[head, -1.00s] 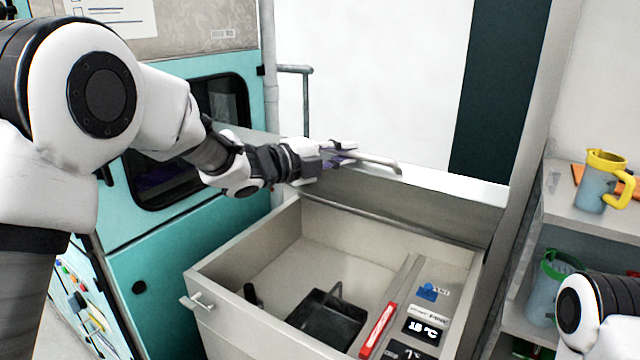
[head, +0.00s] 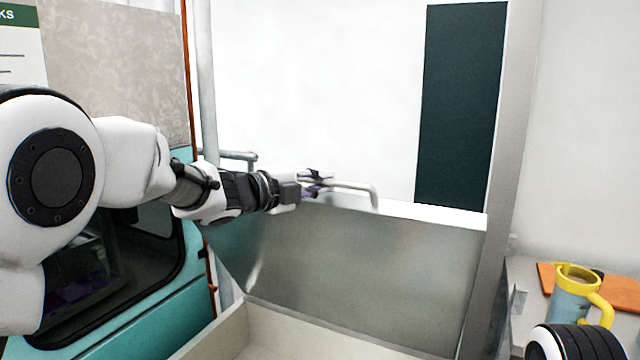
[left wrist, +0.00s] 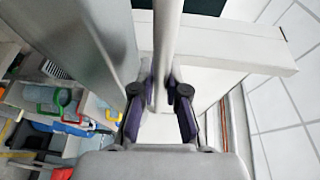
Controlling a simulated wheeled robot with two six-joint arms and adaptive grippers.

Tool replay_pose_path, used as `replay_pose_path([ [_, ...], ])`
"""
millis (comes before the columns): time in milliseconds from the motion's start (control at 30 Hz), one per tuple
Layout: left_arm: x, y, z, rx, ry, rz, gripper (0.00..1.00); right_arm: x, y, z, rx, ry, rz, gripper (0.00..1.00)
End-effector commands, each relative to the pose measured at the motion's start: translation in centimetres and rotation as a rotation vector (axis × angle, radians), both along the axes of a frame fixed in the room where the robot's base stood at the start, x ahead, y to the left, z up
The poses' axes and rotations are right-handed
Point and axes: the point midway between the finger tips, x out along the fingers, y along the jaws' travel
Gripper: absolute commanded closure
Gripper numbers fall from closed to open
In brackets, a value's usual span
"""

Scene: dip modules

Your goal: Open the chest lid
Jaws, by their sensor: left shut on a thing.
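The chest lid (head: 360,265) is a grey panel standing raised at the back of the chest, with its broad inner face towards the head camera. Its bar handle (head: 362,190) sticks out at the top edge. My left gripper (head: 318,186) is shut on this handle. In the left wrist view the handle (left wrist: 167,35) runs between the two fingers of the left gripper (left wrist: 160,88), beside the white lid edge (left wrist: 225,45). The chest (head: 290,335) shows only its upper back part at the bottom of the head view. My right gripper is out of view.
A teal cabinet (head: 165,300) with a dark window stands close on the left. A shelf at the right holds a blue jug with a yellow rim and handle (head: 572,295) and an orange board (head: 622,287). A white wall lies behind the lid.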

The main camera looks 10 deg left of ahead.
Motion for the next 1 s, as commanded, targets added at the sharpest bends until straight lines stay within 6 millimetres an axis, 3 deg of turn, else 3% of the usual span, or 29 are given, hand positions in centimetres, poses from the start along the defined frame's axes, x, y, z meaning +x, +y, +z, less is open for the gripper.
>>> replay_pose_path([
  [233, 0.0, 0.0, -0.2, 0.001, 0.003, 0.000, 1.00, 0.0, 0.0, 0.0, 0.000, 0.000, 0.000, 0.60],
  [300, 0.0, 0.0, -0.2, 0.001, 0.003, 0.000, 0.66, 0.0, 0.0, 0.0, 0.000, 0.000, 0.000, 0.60],
  [333, 0.0, 0.0, -0.2, 0.001, 0.002, 0.000, 0.61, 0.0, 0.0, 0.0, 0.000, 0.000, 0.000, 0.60],
  [733, -0.5, 0.5, 0.0, 0.000, 0.000, 0.000, 0.61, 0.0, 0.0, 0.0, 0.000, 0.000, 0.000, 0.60],
  [1000, -5.1, 4.7, 0.6, -0.004, 0.001, 0.001, 0.61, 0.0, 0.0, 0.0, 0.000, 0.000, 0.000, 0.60],
])
